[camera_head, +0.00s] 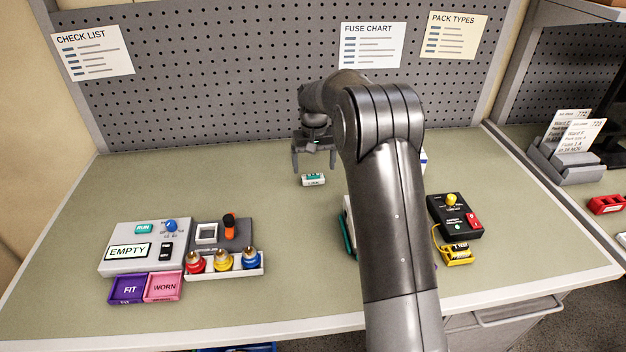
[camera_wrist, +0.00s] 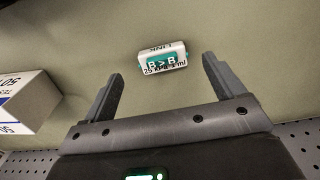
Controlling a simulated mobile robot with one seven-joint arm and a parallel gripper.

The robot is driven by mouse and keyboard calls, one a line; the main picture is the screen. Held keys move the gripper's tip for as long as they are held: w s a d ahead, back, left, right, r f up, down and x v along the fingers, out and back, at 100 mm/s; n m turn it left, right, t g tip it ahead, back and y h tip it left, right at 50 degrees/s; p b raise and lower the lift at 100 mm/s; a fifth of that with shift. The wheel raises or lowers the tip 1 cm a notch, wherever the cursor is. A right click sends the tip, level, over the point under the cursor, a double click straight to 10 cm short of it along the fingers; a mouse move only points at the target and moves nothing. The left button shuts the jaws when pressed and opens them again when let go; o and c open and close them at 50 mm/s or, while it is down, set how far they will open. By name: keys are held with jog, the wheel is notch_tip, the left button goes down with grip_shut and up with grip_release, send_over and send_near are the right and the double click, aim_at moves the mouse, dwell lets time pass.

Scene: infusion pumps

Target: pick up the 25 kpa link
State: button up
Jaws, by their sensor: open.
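The 25 kpa link (camera_head: 313,180) is a small white block with a teal label, lying on the green table below and just in front of my gripper. In the wrist view the link (camera_wrist: 163,58) shows the printed words "LINK", "B > B" and "25 KPA", and it sits beyond the fingertips, roughly between their lines. My gripper (camera_head: 314,164) is open and empty, pointing down above the table. Its two fingers also show apart in the wrist view (camera_wrist: 163,75). The link is not touched by either finger there.
A white box (camera_wrist: 28,102) with blue marking lies left of the fingers in the wrist view. My arm hides part of the table's middle right. A grey device (camera_head: 150,258), a tray of coloured fittings (camera_head: 223,272) and a black box (camera_head: 455,218) stand nearer the front. The left back table is clear.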

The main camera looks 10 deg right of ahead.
aim_at(313, 175)
notch_tip(313, 175, down, 5)
jog(key=shift+f, duration=0.1)
jog(key=shift+c, duration=0.5)
jog(key=shift+a, duration=0.1)
jog(key=c, duration=1)
jog(key=shift+r, duration=0.2)
